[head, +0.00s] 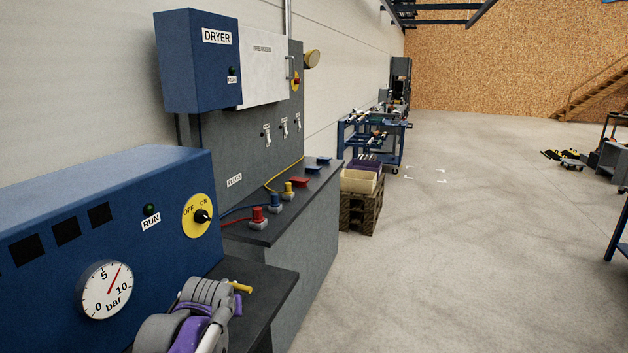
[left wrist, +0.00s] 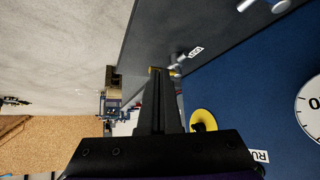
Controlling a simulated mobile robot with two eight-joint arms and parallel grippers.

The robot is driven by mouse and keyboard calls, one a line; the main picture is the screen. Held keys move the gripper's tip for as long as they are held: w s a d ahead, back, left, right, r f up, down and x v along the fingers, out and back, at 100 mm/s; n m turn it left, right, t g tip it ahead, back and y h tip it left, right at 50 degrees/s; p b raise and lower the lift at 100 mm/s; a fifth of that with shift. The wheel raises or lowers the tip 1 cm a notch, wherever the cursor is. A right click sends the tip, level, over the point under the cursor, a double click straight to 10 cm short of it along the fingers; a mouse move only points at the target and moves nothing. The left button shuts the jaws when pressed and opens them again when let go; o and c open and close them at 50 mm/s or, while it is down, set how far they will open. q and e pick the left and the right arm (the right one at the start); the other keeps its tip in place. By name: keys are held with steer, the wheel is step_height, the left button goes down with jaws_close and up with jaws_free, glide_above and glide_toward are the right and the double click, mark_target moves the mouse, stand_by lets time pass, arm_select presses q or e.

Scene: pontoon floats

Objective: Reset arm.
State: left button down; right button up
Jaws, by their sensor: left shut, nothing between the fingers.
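My left gripper (left wrist: 157,73) shows in the left wrist view as dark fingers, shut with nothing between them. A small yellow part shows at the fingertips; I cannot tell whether it belongs to the fingers or to something behind them. In the head view, a grey and purple arm part of mine is at the bottom, in front of the blue compressor box (head: 60,220) and over the dark bench (head: 262,290). A yellow piece (head: 240,287) sticks out beside it. My right gripper is in neither view.
The blue box has a pressure gauge (head: 106,290), a green RUN lamp (head: 149,209) and a yellow OFF/ON switch (head: 198,215). Beyond stand a bench with red, blue and yellow plugs (head: 275,202), the dryer (head: 200,60) and a pallet with crates (head: 360,205).

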arm_select(q)
steer(key=s+f+g, duration=0.1)
steer(key=s+f, duration=0.4)
steer(key=s, duration=0.5)
steer(key=s+d+f+m+g+h, duration=0.1)
steer(key=s+f, duration=0.4)
steer(key=s, duration=0.5)
steer(key=s+f, duration=0.5)
steer(key=s, duration=0.5)
steer(key=shift+d+f+m+g, duration=0.15)
steer(key=shift+f+m+g, duration=0.2)
steer(key=shift+m+g, duration=0.05)
steer(key=shift+w, duration=0.1)
